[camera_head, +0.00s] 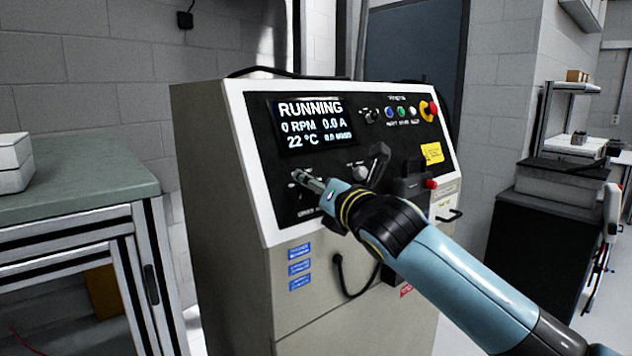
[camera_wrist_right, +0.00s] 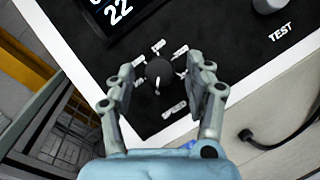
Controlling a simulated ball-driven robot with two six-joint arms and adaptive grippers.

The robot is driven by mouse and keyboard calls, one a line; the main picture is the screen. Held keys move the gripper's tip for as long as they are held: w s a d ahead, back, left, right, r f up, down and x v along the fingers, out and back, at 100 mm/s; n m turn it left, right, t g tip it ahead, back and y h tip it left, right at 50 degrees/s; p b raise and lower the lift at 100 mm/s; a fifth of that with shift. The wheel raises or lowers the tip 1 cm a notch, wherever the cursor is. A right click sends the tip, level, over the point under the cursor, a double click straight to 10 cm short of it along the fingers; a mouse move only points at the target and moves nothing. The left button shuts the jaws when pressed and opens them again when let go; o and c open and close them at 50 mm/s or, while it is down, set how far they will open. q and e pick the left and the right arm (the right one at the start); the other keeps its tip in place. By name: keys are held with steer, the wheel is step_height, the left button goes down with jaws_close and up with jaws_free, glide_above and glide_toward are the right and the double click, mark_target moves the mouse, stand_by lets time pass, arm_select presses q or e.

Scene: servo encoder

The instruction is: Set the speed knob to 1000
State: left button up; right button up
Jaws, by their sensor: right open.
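The speed knob (camera_wrist_right: 160,72) is a small dark round knob with a light pointer mark, ringed by small white labels too small to read. It sits on the black control panel (camera_head: 262,152), below the display (camera_head: 312,122), which reads RUNNING, 0 RPM, 0.0 A and 22 °C. My right gripper (camera_head: 302,178) is at the panel's lower left and hides most of the knob in the head view. In the right wrist view my right gripper (camera_wrist_right: 160,88) is open, its two fingers on either side of the knob. Contact cannot be told. My left gripper is not in view.
Right of the knob are a grey test knob (camera_head: 361,173), a black lever (camera_head: 379,160) and a yellow note (camera_head: 432,153). An emergency button (camera_head: 430,110) is at the upper right. A green-topped bench (camera_head: 80,175) stands left of the cabinet.

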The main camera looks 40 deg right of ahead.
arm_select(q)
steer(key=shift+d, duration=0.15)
arm_select(e)
steer(key=shift+w, duration=0.1)
steer(key=c, duration=0.3)
jaws_close()
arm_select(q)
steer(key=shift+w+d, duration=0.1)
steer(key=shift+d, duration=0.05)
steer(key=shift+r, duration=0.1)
